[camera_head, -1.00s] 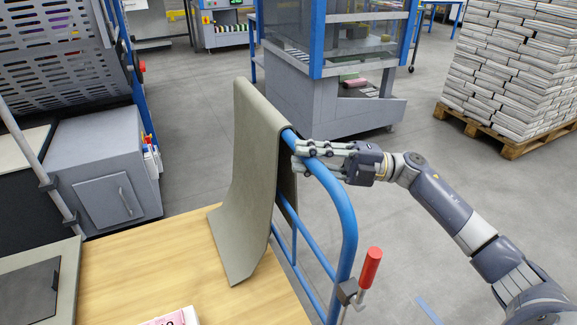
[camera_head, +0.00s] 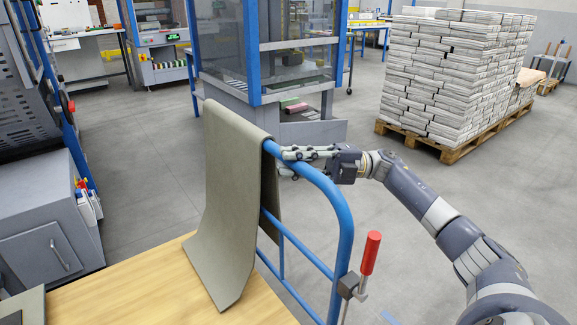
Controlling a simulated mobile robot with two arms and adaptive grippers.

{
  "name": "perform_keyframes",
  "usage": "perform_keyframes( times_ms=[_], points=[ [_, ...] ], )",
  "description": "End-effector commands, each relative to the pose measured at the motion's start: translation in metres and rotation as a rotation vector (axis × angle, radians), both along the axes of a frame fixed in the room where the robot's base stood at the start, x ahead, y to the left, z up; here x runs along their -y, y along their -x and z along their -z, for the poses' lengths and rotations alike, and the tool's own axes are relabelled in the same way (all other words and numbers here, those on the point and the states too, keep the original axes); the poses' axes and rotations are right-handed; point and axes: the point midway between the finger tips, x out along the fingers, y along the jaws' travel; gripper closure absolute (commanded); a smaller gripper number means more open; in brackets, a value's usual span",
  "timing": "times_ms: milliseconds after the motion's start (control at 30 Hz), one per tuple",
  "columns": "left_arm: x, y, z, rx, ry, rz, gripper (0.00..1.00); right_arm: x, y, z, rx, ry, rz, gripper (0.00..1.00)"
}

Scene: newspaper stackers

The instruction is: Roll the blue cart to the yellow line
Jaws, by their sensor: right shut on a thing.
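The blue cart (camera_head: 344,222) is close in front of me, with a curved blue tube handle and a wooden deck (camera_head: 160,285). A grey-green cloth (camera_head: 225,215) hangs over the handle's far end and reaches down to the deck. My right gripper (camera_head: 289,163) is shut on the cart's top handle tube, just beside the cloth. A red-handled lever (camera_head: 370,253) is fixed near the handle's near post. My left gripper is out of view. No yellow line shows on the visible floor.
A grey machine with a blue frame (camera_head: 255,60) stands ahead. A wooden pallet (camera_head: 450,154) with stacked newspapers (camera_head: 450,75) is at the right. A grey cabinet (camera_head: 45,225) is close on the left. Grey floor (camera_head: 150,145) is clear between cabinet and machine.

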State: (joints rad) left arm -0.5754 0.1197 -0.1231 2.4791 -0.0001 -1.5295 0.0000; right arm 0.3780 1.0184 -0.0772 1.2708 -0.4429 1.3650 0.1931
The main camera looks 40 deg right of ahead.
Motion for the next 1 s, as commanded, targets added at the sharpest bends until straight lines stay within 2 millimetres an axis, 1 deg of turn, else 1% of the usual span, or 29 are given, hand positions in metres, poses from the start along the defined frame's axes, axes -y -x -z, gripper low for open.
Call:
perform_keyframes(
  times_ms=[333,367,400,433,800,867,1000],
  points=[
    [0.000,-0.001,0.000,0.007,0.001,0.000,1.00,0.001,0.000,-0.001,0.001,-0.001,0.000,1.00],
    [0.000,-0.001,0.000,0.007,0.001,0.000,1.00,0.001,0.000,-0.001,0.001,-0.001,0.000,0.71],
    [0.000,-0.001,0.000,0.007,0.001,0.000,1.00,0.001,0.000,-0.001,0.001,-0.001,0.000,0.62],
    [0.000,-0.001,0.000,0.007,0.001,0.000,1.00,0.001,0.000,-0.001,0.001,-0.001,0.000,0.57],
    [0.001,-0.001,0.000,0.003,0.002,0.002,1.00,0.002,0.001,0.000,0.000,0.000,0.000,0.57],
    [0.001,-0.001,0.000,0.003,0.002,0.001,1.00,0.007,0.002,0.001,-0.001,0.000,0.002,0.57],
    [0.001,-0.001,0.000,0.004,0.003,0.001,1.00,0.027,0.010,0.005,-0.002,0.001,0.003,0.57]
  ],
)
